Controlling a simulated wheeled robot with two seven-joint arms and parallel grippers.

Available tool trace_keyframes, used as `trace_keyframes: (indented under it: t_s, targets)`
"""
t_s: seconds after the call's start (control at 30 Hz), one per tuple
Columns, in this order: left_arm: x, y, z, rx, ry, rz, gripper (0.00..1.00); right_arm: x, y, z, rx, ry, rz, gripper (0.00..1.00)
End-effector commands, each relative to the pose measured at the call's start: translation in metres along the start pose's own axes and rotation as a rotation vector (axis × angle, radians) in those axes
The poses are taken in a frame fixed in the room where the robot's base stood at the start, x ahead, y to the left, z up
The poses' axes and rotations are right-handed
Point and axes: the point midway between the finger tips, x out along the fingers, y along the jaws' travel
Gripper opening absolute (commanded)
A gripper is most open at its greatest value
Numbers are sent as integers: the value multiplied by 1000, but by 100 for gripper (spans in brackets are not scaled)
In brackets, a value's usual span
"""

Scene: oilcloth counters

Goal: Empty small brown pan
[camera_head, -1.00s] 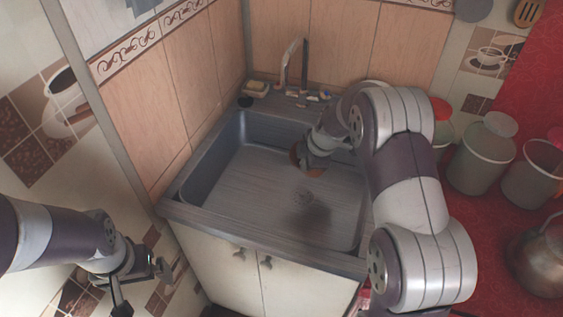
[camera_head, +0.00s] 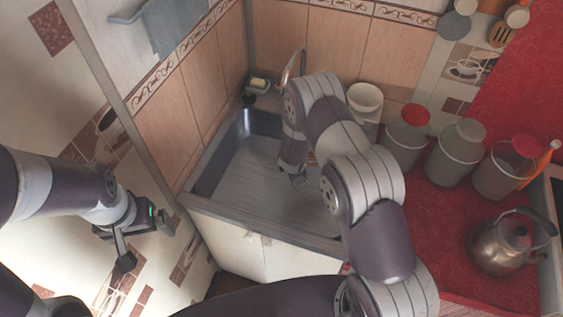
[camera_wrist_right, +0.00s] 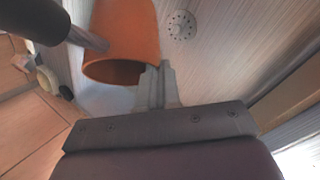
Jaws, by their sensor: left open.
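The small brown pan (camera_wrist_right: 130,25) shows orange-brown in the right wrist view, tilted, its open mouth toward the camera. A dark handle with a metal rod (camera_wrist_right: 55,25) reaches it from the left. My right gripper (camera_wrist_right: 160,80) has its fingers close together at the pan's right rim and appears to pinch it. The sink floor with its drain (camera_wrist_right: 182,25) lies beyond. In the head view my right arm hides the pan and most of the right hand over the sink (camera_head: 240,180). My left gripper (camera_head: 146,243) is open and empty, left of the sink cabinet. Any contents of the pan cannot be seen.
The faucet (camera_head: 288,68) and a soap dish (camera_head: 258,86) stand at the sink's back edge. A white bowl (camera_head: 365,98), several grey canisters (camera_head: 455,152) and a metal kettle (camera_head: 500,245) stand to the right on the red counter. The sink's left part is clear.

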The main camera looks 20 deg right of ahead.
Motion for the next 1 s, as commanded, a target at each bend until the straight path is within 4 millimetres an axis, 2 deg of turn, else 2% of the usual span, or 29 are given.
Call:
trace_keyframes:
  t_s: [0.27,0.7,1.0]
  targets:
    - [-7,0,-1,0,0,0,100,-6,2,-2,-35,-101,29,0]
    - [-2,0,0,0,0,0,100,-8,1,-8,-81,-224,72,0]
    - [-2,0,0,0,1,0,100,-10,1,-13,-85,-244,82,0]
